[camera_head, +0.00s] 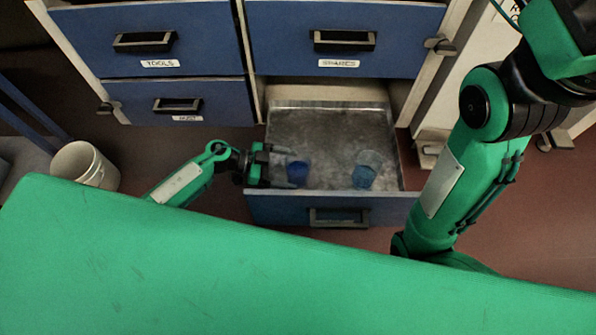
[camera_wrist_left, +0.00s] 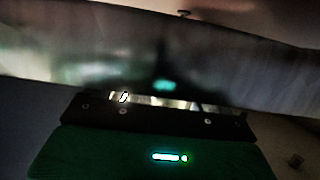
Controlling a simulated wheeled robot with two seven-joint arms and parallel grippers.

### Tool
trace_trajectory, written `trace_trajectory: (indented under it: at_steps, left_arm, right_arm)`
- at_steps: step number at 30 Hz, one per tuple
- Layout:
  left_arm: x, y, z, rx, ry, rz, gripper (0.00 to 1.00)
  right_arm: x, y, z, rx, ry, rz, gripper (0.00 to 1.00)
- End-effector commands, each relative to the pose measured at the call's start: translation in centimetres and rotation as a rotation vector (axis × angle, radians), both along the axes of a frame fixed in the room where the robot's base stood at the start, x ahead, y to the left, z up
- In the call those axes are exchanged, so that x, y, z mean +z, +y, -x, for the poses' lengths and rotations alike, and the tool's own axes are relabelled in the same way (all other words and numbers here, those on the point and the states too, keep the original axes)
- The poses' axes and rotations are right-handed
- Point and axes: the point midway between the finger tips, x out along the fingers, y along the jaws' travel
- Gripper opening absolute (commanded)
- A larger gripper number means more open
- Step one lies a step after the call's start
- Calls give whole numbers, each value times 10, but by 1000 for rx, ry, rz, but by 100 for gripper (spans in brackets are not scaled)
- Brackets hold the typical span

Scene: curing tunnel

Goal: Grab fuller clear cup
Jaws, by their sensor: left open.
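Two cups stand in the open drawer (camera_head: 330,125) in the head view. The left cup (camera_head: 298,173) is deep blue over most of its visible height. The right cup (camera_head: 367,172) is see-through, with blue in its lower part and a clear upper part. My left gripper (camera_head: 284,168) is open at the drawer's left side, its fingers pointing right toward the left cup and close beside it. I cannot tell whether they touch. No cup can be made out in the dark, blurred left wrist view. My right gripper is out of view.
Shut blue drawers (camera_head: 176,62) stand above and to the left. The open drawer's front panel (camera_head: 280,208) with its handle faces me. A white bucket (camera_head: 85,165) stands on the floor at left. The drawer floor behind the cups is clear.

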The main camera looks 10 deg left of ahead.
Motion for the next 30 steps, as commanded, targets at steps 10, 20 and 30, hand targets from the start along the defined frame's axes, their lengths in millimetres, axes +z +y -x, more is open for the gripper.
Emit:
trace_trajectory:
  at_steps: [10,20,30]
  left_arm:
    - [-11,-30,-5,1,0,0,86]
    - [-10,-31,-5,1,0,-1,68]
    - [-10,-30,-5,1,0,0,34]
  right_arm:
    - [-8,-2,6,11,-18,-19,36]
    - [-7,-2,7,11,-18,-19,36]
    - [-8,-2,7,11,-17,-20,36]
